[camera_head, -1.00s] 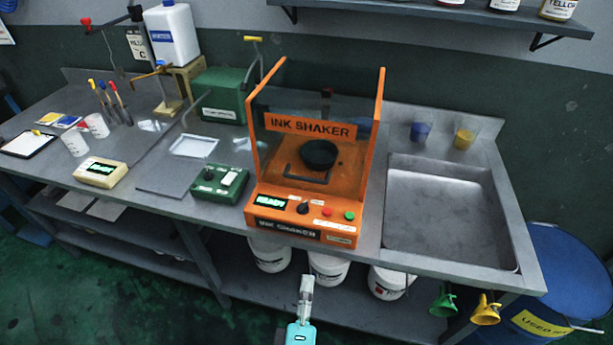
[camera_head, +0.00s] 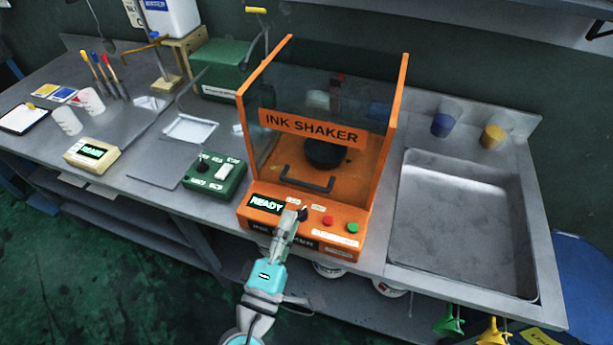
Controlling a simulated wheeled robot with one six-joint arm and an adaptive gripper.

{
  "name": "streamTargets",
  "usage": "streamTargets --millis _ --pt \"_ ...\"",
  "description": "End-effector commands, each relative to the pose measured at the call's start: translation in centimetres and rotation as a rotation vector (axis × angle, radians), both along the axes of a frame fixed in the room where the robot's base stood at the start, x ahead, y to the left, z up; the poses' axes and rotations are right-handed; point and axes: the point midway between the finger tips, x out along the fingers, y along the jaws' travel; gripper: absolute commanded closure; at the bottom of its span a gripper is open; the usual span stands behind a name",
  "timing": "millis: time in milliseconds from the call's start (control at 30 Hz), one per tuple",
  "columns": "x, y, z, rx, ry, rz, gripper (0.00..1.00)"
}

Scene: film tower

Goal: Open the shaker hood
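The orange ink shaker (camera_head: 355,212) stands on the bench at the middle, with a lit READY display, a knob, a red button and a green button on its front panel. Its clear hood (camera_head: 290,95) is down, with an orange INK SHAKER label across it. A dark bar handle (camera_head: 307,180) sits low on the hood's front. A black round holder (camera_head: 325,152) shows inside. My gripper (camera_head: 293,218) is in front of the shaker's panel, below the handle and apart from it, covering part of the front. Its fingers look close together; whether they are shut cannot be told.
A green control box (camera_head: 214,176) stands left of the shaker. A metal sink (camera_head: 460,225) is at right, with blue and yellow cups (camera_head: 494,136) behind it. Green and yellow funnels (camera_head: 493,332) hang at the bench's front edge. White buckets sit below the bench.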

Motion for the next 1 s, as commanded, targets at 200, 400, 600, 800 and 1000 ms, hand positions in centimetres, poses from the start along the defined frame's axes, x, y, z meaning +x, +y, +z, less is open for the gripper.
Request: streamTargets --millis 200,400,600,800,1000 --pt "3.6 -1.0 0.7 0.002 0.000 -0.004 0.63" --pt "6.7 -1.8 1.4 0.002 0.000 -0.004 0.63" --pt "8.6 -2.1 1.8 0.000 0.000 -0.001 0.63" --pt "9.2 -2.2 1.9 0.001 0.000 0.000 0.63" --pt "9.2 -2.2 1.9 0.001 0.000 0.001 0.66"
